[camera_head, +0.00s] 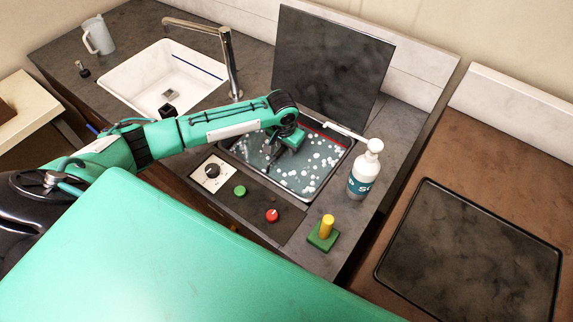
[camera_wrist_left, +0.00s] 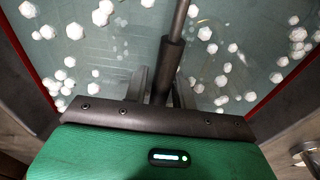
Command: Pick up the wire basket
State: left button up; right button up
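The wire basket (camera_wrist_left: 120,45) shows only as faint grid lines under the liquid in the left wrist view; most of it is hidden. A dark rod with a thicker sleeve (camera_wrist_left: 172,55), which looks like its handle, rises between the fingers of my left gripper (camera_wrist_left: 162,85). The fingers flank the rod closely; I cannot tell whether they press on it. In the head view my left gripper (camera_head: 272,155) is low over the tank (camera_head: 306,200), and its fingertips are small and dark. My right gripper is not in view.
White foam dots float on the tank's liquid. A raised dark lid (camera_head: 330,65) stands behind it. A pump bottle (camera_head: 364,170) stands right of it, and a green block with a yellow peg (camera_head: 325,232) is in front. A white sink (camera_head: 160,78) is at left.

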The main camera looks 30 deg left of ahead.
pick_arm(q)
grip_shut()
jog(key=shift+w+r, duration=0.1)
dwell(1.1)
